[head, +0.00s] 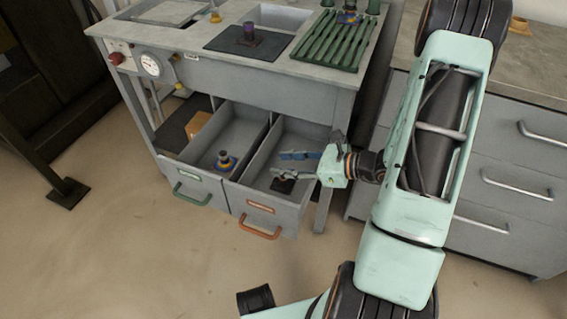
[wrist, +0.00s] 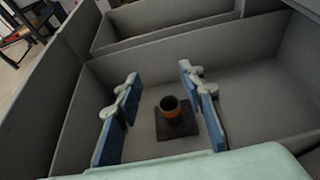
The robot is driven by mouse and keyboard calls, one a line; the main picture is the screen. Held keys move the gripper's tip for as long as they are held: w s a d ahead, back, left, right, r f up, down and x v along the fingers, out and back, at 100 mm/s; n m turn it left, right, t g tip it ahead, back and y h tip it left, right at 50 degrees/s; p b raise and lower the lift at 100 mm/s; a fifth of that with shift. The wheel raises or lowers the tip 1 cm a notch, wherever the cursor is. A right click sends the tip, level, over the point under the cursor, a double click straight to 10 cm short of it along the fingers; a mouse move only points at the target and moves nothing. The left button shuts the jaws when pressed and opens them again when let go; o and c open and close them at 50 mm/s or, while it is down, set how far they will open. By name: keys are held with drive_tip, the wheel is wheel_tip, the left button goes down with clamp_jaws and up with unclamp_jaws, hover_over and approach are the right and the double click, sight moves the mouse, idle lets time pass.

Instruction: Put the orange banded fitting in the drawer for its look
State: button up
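The orange banded fitting (wrist: 171,108) is a dark cup with an orange band on a dark square base. In the wrist view it stands upright on the floor of a grey drawer, between my fingers and apart from both. My gripper (wrist: 162,110) is open and empty, its blue finger pads wide apart. In the head view my gripper (head: 297,163) is over the right drawer (head: 262,207), which is pulled out and has an orange handle. The fitting's dark base (head: 282,186) shows there below the fingers; its upper part is partly hidden.
On the bench stand a purple fitting (head: 249,32) on a dark mat and a green rack (head: 322,42). A drawer cabinet (head: 510,165) stands at right.

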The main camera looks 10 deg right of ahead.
drive_tip(key=p+v, duration=0.2)
drive_tip(key=v, duration=0.9)
drive_tip(key=shift+d, duration=0.2)
